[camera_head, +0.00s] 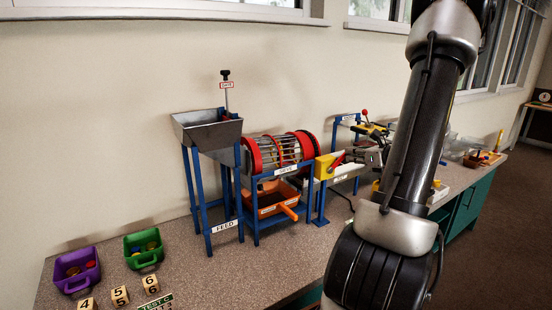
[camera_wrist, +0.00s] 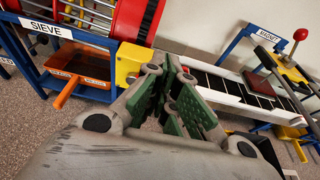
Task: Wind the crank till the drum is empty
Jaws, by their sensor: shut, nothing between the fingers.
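The sieve drum (camera_head: 282,151) has red end rings and bars and sits in a blue frame; its red end also shows in the wrist view (camera_wrist: 128,17). I cannot tell what is inside it. A yellow box (camera_head: 323,168) stands at the drum's right end, with a red crank handle (camera_head: 338,161) beside it. The yellow box shows in the wrist view (camera_wrist: 130,60) just beyond my gripper (camera_wrist: 173,82). My gripper's green-padded fingers are shut, with nothing between them. The crank handle is not clear in the wrist view. My arm hides part of the bench in the head view.
A grey feed hopper (camera_head: 207,129) stands left of the drum. An orange tray (camera_head: 270,201) sits below it. A belt (camera_wrist: 230,88) and a magnet station with a red knob (camera_wrist: 300,34) lie to the right. Purple (camera_head: 77,269) and green (camera_head: 144,248) bins stand front left.

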